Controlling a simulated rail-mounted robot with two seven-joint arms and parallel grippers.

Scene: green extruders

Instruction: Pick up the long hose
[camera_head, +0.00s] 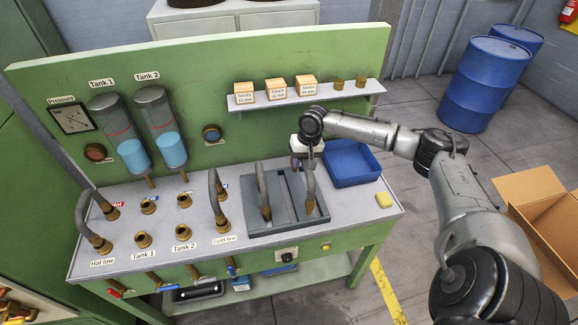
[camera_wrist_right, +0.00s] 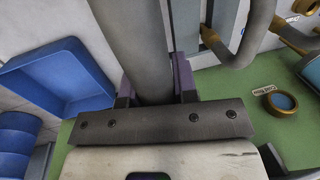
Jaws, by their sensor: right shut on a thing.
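Two grey hoses with brass ends stand in the dark grey tray (camera_head: 287,230) on the workbench. The left-hand hose (camera_head: 263,185) stands free. My right gripper (camera_head: 308,163) is over the tray, shut on the upper part of the right-hand hose (camera_head: 310,190). In the right wrist view this hose (camera_wrist_right: 132,40) runs between the jaws (camera_wrist_right: 153,88). Its top is partly hidden by the gripper in the head view. Its brass end is at the tray, and I cannot tell whether it is lifted. I cannot tell for sure which of the two is longer. My left gripper is not in view.
Curved hoses stand at the hot line (camera_head: 88,225) and cold line (camera_head: 215,195). A shelf (camera_head: 310,97) with seal boxes is behind. Brass ports fill the bench's left half.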

